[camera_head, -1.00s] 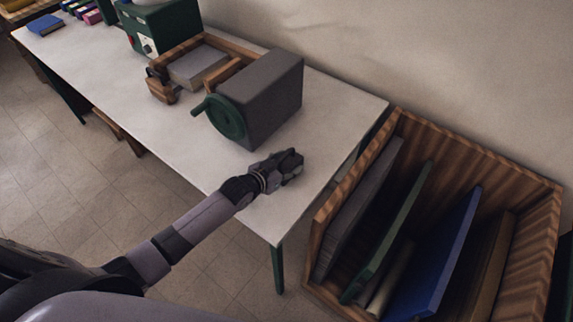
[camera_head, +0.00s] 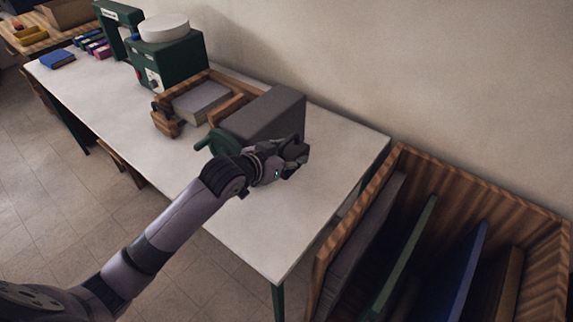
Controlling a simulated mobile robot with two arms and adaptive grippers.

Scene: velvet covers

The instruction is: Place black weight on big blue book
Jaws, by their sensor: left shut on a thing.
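My left gripper (camera_head: 297,155) is raised above the white table in front of the grey box-shaped machine. It is shut on a small dark thing, apparently the black weight, mostly hidden by the dark fingers. A blue book (camera_head: 57,60) lies flat at the table's far left end, well away from the gripper. My right gripper is not in view.
A wooden crate (camera_head: 480,190) with upright boards stands right. The table's front right is clear.

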